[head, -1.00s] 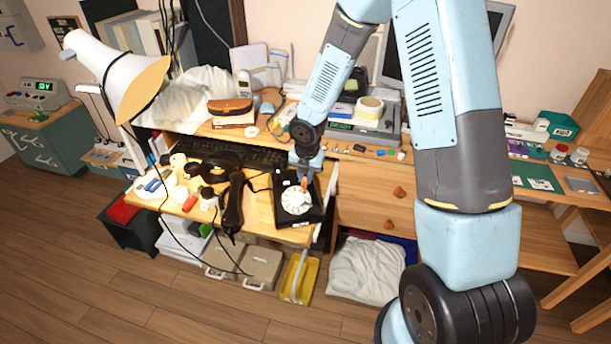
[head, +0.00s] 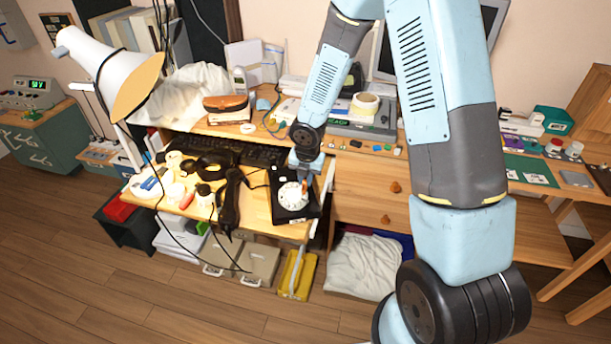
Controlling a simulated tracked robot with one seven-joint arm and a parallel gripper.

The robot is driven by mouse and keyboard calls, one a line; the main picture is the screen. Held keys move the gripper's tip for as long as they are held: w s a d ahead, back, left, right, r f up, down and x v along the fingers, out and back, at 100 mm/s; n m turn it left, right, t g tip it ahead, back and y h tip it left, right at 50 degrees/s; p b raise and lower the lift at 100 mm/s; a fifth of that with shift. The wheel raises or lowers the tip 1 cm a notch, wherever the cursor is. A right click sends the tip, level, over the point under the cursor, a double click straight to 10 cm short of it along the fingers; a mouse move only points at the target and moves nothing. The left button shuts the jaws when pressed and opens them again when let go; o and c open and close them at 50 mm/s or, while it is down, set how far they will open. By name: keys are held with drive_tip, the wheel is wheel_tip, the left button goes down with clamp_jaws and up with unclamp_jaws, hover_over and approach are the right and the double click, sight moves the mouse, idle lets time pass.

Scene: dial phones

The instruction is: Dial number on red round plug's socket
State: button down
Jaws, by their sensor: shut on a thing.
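A black phone (head: 282,214) with a white round dial (head: 292,196) lies at the right end of the pulled-out wooden shelf. My gripper (head: 306,182) points down at the dial's upper right edge, closed on a small orange-brown thing. The arm partly covers this spot, and whether the tips touch the dial is too small to tell. A small red item (head: 187,201) lies among white pieces and cords on the left of the shelf. I cannot tell whether it is the red round plug. No number is readable on any socket.
A black handset (head: 229,205) and cords lie left of the phone. A keyboard (head: 242,153) sits behind. A white lamp (head: 108,68) leans over the left side. A yellow tray (head: 290,275) stands on the floor below. My arm links fill the right middle.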

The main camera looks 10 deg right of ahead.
drive_tip(key=shift+s, duration=0.15)
drive_tip(key=shift+s+f, duration=0.25)
drive_tip(key=shift+s, duration=0.15)
drive_tip(key=shift+s+d+r, duration=0.1)
drive_tip(key=shift+s+r, duration=0.25)
drive_tip(key=shift+r, duration=0.5)
drive_tip(key=shift+w+a+r, duration=0.4)
drive_tip(key=shift+w+a, duration=0.2)
drive_tip(key=shift+a, duration=0.05)
drive_tip(key=shift+w+a+r, duration=0.35)
drive_tip(key=shift+w+a, duration=0.3)
drive_tip(key=shift+a, duration=0.05)
drive_tip(key=shift+w+a+r, duration=0.4)
drive_tip(key=shift+w+a, duration=0.2)
drive_tip(key=shift+a, duration=0.05)
drive_tip(key=shift+f, duration=0.1)
drive_tip(key=shift+w+f, duration=0.2)
drive_tip(key=shift+f, duration=0.25)
drive_tip(key=shift+w+f, duration=0.25)
drive_tip(key=shift+f, duration=0.2)
